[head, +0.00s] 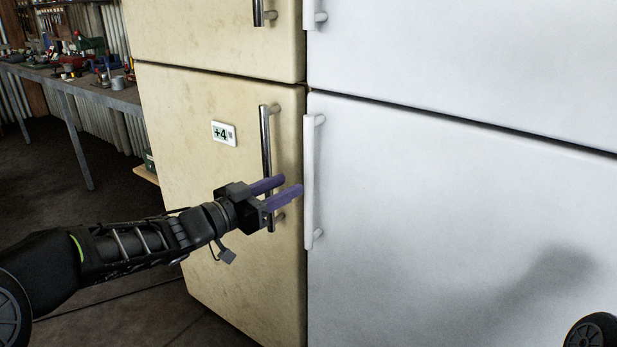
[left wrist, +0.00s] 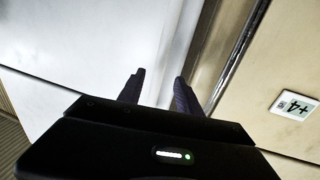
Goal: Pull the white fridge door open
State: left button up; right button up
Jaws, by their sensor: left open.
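The white fridge (head: 450,190) stands at the right in the head view, its upper and lower doors closed. The lower door has a white vertical handle (head: 310,180) along its left edge. My left gripper (head: 292,186) has purple fingers and is open and empty. Its fingertips are just left of the white handle, in front of the cream fridge's edge; I cannot tell whether they touch the handle. In the left wrist view the two fingers (left wrist: 157,88) are apart, with the white door (left wrist: 90,50) ahead of them. My right gripper is not in view.
A cream fridge (head: 190,150) stands directly left of the white one, with a chrome handle (head: 265,145) behind my left gripper and a "+4" display (head: 223,133). A cluttered workbench (head: 60,75) is at the far left. The floor (head: 80,230) between is clear.

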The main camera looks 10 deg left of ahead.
aim_at(305, 177)
pick_arm(q)
jog(key=x, duration=0.7)
jog(key=shift+w+d, duration=0.2)
jog(key=shift+c, duration=0.3)
grip_shut()
dwell(0.9)
